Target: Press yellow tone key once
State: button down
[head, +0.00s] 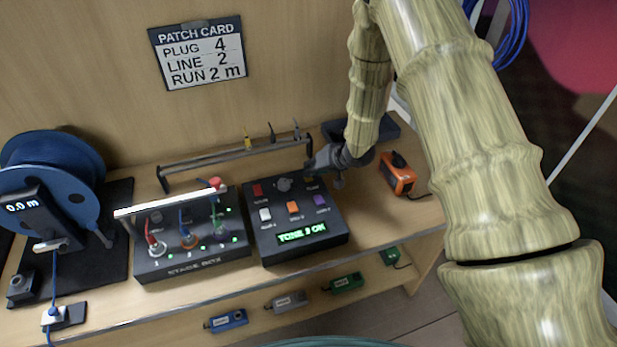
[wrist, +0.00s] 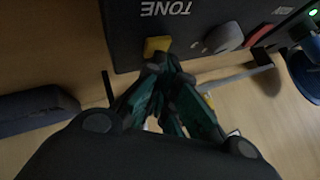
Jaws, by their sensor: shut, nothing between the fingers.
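The yellow tone key (wrist: 157,46) is at the edge of the black tone box in the wrist view, beside the word TONE. The tone box (head: 325,245) stands on the bench in the head view. My gripper (head: 313,165) is shut and empty at the box's back right corner. In the wrist view its fingertips (wrist: 157,64) are right at the yellow key; I cannot tell whether they touch it. In the head view the gripper hides most of that key.
White (head: 265,214), orange (head: 293,207) and purple (head: 321,201) keys, a red key (head: 257,190) and a grey knob (head: 284,184) are on the same box. The stage box (head: 190,262) stands left, with a white bar above it. An orange device (head: 398,176) lies right.

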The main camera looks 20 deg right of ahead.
jog(key=shift+r, duration=0.15)
jog(key=shift+r+p, duration=0.7)
jog(key=shift+p, duration=0.15)
jog(key=shift+r, duration=0.1)
notch_tip(320, 180, up, 5)
jog(key=p, duration=0.4)
dwell(1.0)
